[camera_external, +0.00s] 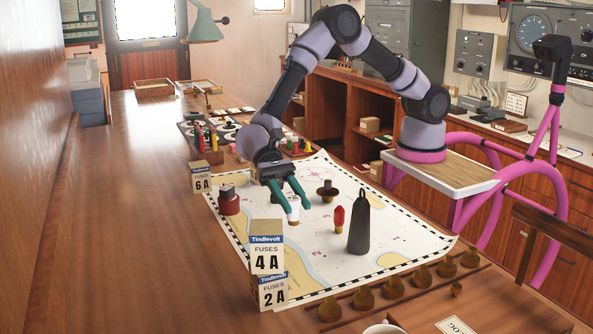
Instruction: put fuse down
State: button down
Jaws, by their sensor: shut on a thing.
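My gripper (296,206), with teal fingers, points down over the chart on the table. It is shut on a small whitish fuse (293,214) with an orange-brown lower end. The fuse is upright, at or just above the chart; I cannot tell whether it touches. Its upper part is hidden by the fingers. Tindlevolt fuse boxes stand nearby: the 4A box (266,250) is stacked on the 2A box (273,291) at the chart's near left edge, and the 6A box (201,178) stands further back at left.
On the chart (318,240) stand a red-and-brass object (339,218), a tall dark weight (359,225), a dark knobbed piece (327,191) and a red-brown bottle (229,201). A rail with several brass knobs (391,287) runs along the near side. The left tabletop is clear.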

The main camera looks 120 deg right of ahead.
aim_at(293, 197)
notch_tip(293, 197, up, 5)
jog(key=shift+r, duration=0.1)
jog(key=s+d+m+t+h, duration=0.1)
jog(key=s+d+m+t, duration=0.3)
jog(key=d, duration=1.1)
jog(key=s+d+t, duration=0.1)
jog(key=s+d, duration=0.5)
jog(key=d, duration=0.9)
jog(key=s+d+m+t+h, duration=0.1)
jog(key=s+d+m+t, duration=0.15)
jog(key=s+d, duration=0.65)
jog(key=shift+t, duration=0.25)
jog(key=shift+s+a+f, duration=0.15)
jog(key=shift+f, duration=2.35)
jog(key=shift+s+a+f, duration=0.2)
jog(key=shift+f, duration=2.3)
jog(key=shift+s+a+f, duration=0.15)
jog(key=shift+f, duration=2.35)
jog(key=shift+c, duration=2.4)
grip_release()
jog(key=shift+f, duration=0.15)
